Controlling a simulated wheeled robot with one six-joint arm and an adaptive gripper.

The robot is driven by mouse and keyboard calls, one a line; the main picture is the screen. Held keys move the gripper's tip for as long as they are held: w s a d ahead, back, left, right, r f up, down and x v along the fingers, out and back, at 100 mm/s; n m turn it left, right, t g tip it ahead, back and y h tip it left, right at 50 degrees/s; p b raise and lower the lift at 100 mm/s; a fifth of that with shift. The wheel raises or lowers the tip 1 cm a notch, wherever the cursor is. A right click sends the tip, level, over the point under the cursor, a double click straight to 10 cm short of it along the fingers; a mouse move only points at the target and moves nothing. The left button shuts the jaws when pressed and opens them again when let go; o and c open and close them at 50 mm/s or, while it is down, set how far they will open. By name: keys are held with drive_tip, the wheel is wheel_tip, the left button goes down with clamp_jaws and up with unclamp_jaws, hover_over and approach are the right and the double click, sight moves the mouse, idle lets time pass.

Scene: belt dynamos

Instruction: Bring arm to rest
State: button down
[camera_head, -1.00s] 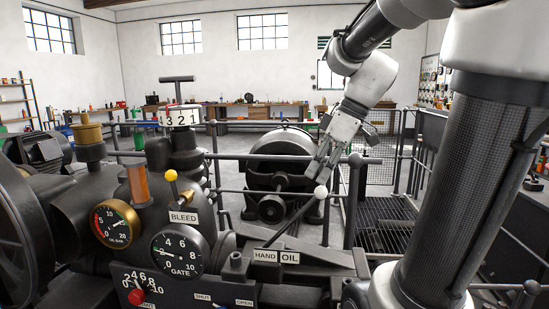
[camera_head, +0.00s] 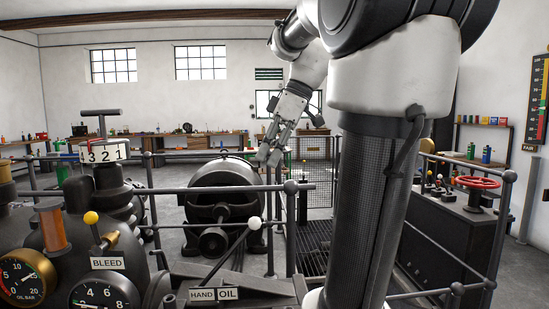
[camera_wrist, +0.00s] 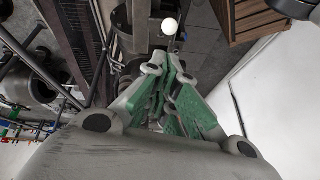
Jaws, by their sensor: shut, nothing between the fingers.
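My gripper (camera_head: 271,156) hangs at the end of my bent arm, in the middle of the head view, fingers pointing down. It is shut and empty. In the picture it lies above and to the right of the white-knobbed hand oil lever (camera_head: 254,223), apart from it. In the wrist view my gripper's green-padded fingers (camera_wrist: 170,75) are close together, and a white ball knob (camera_wrist: 170,26) shows beyond their tips. My upper arm and column cover much of the right of the head view.
The yellow-knobbed bleed lever (camera_head: 91,218), oil gauge (camera_head: 22,279) and gate gauge (camera_head: 105,296) stand at lower left. A dark dynamo (camera_head: 222,195) and railing posts (camera_head: 291,230) are behind the levers. A red handwheel (camera_head: 476,182) sits on a cabinet at right. Open floor lies beyond.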

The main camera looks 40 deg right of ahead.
idle(0.4)
wheel_tip(320, 180, down, 9)
drive_tip(key=s+d+m+h, duration=0.2)
drive_tip(key=d+m+h, duration=0.1)
drive_tip(key=m, duration=0.7)
drive_tip(key=s+a+f+t+h, duration=0.1)
drive_tip(key=s+a+f, duration=0.5)
drive_tip(key=a+f, duration=0.1)
drive_tip(key=shift+s+a+f+n+t+h, duration=0.15)
drive_tip(key=shift+a+f+n+t+h, duration=0.05)
drive_tip(key=shift+a+n+t+h, duration=0.25)
